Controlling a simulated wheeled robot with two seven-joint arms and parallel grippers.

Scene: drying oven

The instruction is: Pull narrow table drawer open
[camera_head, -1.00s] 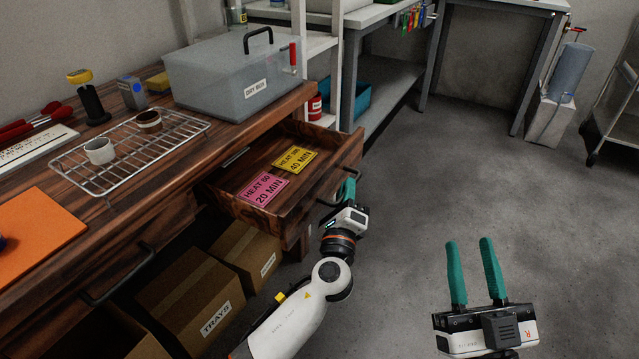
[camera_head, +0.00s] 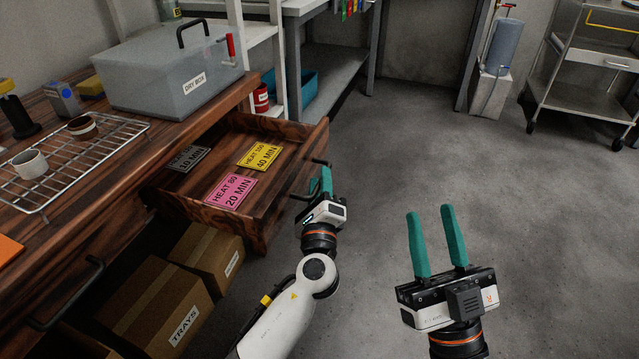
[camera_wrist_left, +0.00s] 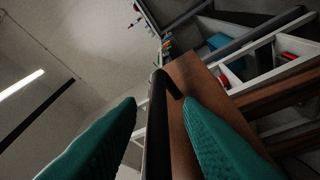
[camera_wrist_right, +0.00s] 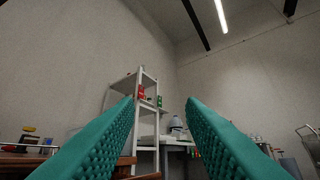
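The narrow table drawer (camera_head: 272,213) is pulled well out from under the wooden table in the head view. Inside lie a grey 10 MIN card (camera_head: 188,158), a pink 20 MIN card (camera_head: 231,190) and a yellow 40 MIN card (camera_head: 260,155). My left gripper (camera_head: 320,182) is at the drawer's front. In the left wrist view the black handle bar (camera_wrist_left: 157,135) runs between its two teal fingers, with visible gaps on both sides. The handle is partly hidden in the head view. My right gripper (camera_head: 430,210) is open and empty over the floor.
The table (camera_head: 95,205) bears a wire rack (camera_head: 110,160) with two small cups and a clear dry box (camera_head: 150,85). Cardboard boxes (camera_head: 165,290) stand below. A metal cart (camera_head: 575,95) is at the far right. The floor at right is clear.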

